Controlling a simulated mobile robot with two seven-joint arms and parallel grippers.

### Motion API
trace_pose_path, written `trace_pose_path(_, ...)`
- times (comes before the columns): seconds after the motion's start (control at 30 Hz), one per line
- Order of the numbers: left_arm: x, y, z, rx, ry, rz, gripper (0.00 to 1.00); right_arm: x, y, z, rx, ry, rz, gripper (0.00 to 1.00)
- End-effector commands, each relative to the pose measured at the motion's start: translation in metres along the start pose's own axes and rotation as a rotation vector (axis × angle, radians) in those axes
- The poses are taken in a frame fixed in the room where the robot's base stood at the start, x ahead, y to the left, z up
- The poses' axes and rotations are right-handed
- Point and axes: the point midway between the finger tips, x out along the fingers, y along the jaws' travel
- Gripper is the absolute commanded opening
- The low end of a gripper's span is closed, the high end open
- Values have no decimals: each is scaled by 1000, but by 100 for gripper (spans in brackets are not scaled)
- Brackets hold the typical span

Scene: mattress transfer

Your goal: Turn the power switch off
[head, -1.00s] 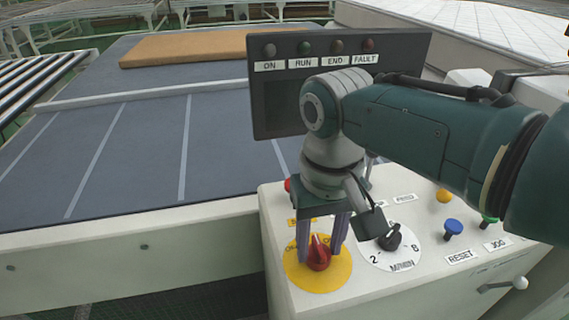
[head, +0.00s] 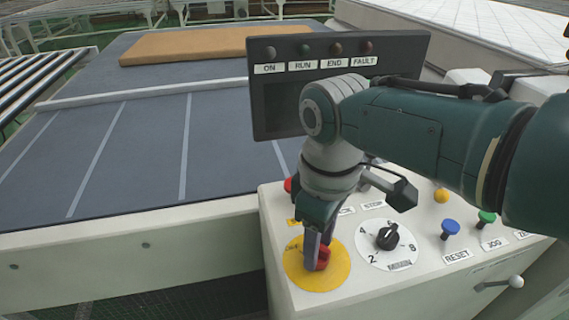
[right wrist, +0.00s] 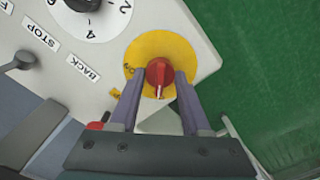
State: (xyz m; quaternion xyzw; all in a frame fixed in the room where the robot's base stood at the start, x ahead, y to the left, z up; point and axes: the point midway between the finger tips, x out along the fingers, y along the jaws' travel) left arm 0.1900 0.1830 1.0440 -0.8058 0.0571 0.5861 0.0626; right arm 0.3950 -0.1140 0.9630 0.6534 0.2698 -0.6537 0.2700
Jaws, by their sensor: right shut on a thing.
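The red power switch knob (head: 322,258) stands on a yellow round plate (head: 335,278) at the front left of the white control panel. My right gripper (head: 318,258) reaches down over it from above. In the right wrist view the knob (right wrist: 159,74) sits between the two fingertips (right wrist: 158,82), with a finger on either side, and the gripper is shut on it. A white line on the knob points toward the gripper's palm. The plate's lettering is partly hidden by the fingers. My left gripper is not in view.
A black selector dial (head: 388,236) sits just right of the switch. A blue RESET button (head: 451,228), a green button (head: 487,217) and a yellow button (head: 441,195) stand farther right. A dark indicator box (head: 275,105) rises behind. A brown mattress (head: 190,46) lies on the grey table beyond.

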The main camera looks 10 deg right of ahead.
Motion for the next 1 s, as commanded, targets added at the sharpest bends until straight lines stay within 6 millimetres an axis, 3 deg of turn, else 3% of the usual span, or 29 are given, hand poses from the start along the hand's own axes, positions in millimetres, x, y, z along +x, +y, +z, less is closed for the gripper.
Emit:
trace_pose_path(0.63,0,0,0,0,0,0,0,0,0,0,-54,2,0,0)
trace_pose_path(0.67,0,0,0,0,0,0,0,0,0,0,-54,2,0,48)
trace_pose_path(0.9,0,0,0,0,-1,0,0,0,0,0,-52,1,0,75)
trace_pose_path(1.0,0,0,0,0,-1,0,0,0,0,0,-52,1,0,77)
